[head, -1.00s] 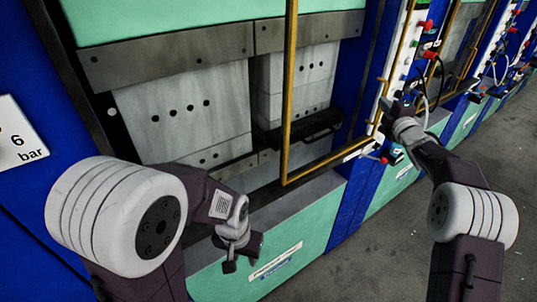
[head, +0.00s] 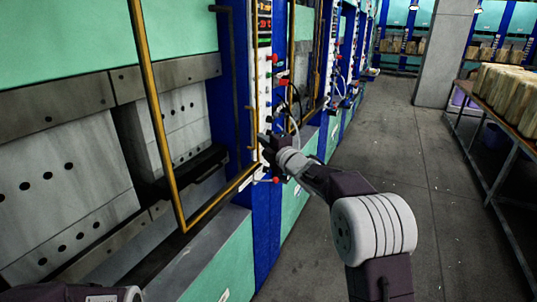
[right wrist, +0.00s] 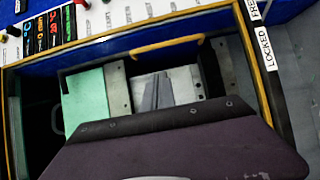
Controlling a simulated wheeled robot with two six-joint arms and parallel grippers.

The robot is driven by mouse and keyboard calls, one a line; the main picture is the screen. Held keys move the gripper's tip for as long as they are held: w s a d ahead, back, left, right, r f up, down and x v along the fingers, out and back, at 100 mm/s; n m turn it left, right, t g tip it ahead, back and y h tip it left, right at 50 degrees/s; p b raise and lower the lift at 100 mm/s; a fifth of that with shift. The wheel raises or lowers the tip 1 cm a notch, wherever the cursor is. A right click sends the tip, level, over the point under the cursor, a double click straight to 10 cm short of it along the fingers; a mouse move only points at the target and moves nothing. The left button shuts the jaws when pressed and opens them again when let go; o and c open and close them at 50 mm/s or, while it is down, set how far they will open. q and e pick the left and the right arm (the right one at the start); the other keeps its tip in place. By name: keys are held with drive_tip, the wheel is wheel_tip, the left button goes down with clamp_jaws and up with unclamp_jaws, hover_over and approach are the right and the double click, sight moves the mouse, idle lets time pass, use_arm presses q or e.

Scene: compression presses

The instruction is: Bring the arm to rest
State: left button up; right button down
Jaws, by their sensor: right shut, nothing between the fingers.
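My right arm reaches up and left from the lower right of the head view. Its gripper (head: 266,148) is shut and empty, in front of the press's white control panel (head: 262,102). From this angle I cannot tell whether the fingertips touch the panel. Of my left arm, only a small part shows at the bottom left corner of the head view, and its gripper is out of the picture. In the right wrist view, a dark purple part of my own arm fills the bottom, and the press opening with its yellow frame (right wrist: 150,50) lies beyond.
The press's yellow guard frame (head: 153,90) stands left of my right gripper. Red buttons (head: 283,83) and cables are close by it. A grey pillar (head: 440,55) stands farther back. A table with several brown blocks (head: 508,92) is at the right. The grey floor (head: 385,150) between is clear.

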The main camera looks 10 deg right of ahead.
drive_tip(key=s, duration=0.6)
drive_tip(key=s+d+f+m+g+h, duration=0.2)
drive_tip(key=s+f+m+g+h, duration=0.15)
drive_tip(key=s+f+m, duration=0.4)
drive_tip(key=s+d+f+m+g+h, duration=0.2)
drive_tip(key=s+f+m+g, duration=0.25)
drive_tip(key=s+f, duration=0.6)
drive_tip(key=s+f+m+g, duration=0.8)
drive_tip(key=s+f+m, duration=0.2)
drive_tip(key=s+f, duration=0.4)
drive_tip(key=s, duration=0.3)
drive_tip(key=shift+d+b, duration=0.2)
drive_tip(key=shift+b, duration=0.1)
drive_tip(key=shift+f, duration=0.1)
